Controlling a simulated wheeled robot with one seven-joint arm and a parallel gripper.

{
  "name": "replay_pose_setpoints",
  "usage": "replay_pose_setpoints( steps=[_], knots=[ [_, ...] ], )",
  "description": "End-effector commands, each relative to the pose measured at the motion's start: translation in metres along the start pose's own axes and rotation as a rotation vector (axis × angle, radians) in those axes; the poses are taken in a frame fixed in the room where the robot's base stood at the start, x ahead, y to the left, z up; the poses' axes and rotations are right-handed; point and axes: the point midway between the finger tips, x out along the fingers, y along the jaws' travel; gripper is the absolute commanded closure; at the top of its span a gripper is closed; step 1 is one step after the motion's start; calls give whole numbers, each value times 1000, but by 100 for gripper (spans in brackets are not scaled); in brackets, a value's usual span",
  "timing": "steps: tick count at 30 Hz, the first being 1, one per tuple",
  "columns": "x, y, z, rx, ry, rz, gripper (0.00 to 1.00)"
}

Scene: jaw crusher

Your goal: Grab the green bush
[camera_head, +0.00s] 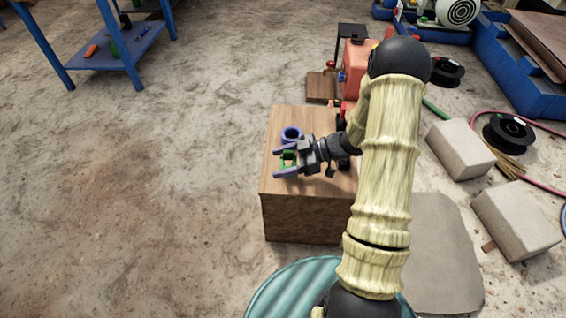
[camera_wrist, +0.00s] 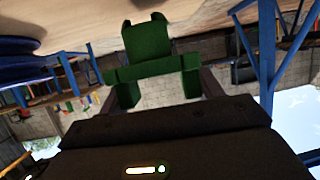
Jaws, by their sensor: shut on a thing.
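The green bush (camera_head: 289,157) is a small green part with raised sides. It is between the blue-tipped fingers of my gripper (camera_head: 280,162), over the top of a wooden block (camera_head: 312,120). In the wrist view the green bush (camera_wrist: 150,45) fills the space between the dark fingers, and its sides meet them. My gripper is shut on it. The head view does not clearly show whether the bush touches the block's top.
A blue ring-shaped part (camera_head: 291,134) stands on the block just behind the bush. A red machine (camera_head: 356,65) is behind the block. Grey blocks (camera_head: 460,150) and black spools (camera_head: 509,133) lie to the right. The floor at left is clear up to a blue shelf (camera_head: 125,50).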

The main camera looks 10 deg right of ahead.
Motion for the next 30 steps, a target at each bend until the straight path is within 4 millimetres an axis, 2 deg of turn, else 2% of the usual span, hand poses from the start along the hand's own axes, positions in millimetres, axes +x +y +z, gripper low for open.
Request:
replay_pose_setpoints(
  steps=[1,6,13,17,30],
  knots=[
    [-5,0,-13,-3,0,0,65],
    [-17,0,-42,-4,0,0,65],
    [-30,0,-74,-3,1,-1,65],
    [-33,0,-80,-1,1,-1,65],
    [-32,0,-79,-1,1,0,65]
  ],
)
